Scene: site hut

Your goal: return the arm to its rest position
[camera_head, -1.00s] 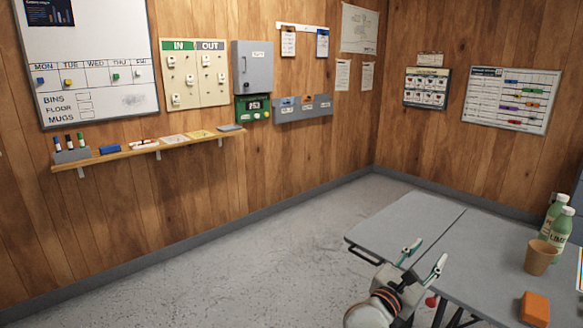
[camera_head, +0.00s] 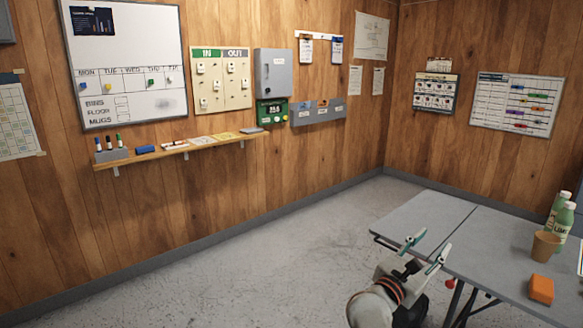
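My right gripper (camera_head: 426,252) shows at the lower middle right, at the end of my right arm, which comes up from the bottom edge. Its two green-tipped fingers are spread apart with nothing between them. In the picture it overlaps the left front edge of the grey table (camera_head: 430,214); the gap between them is hard to judge. My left gripper is outside the view.
On the table's right part stand green bottles (camera_head: 562,232), a brown cup (camera_head: 545,246) and an orange block (camera_head: 541,289). A wall shelf (camera_head: 180,150) holds markers and a blue eraser (camera_head: 146,149). The floor (camera_head: 270,268) left of the table is clear.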

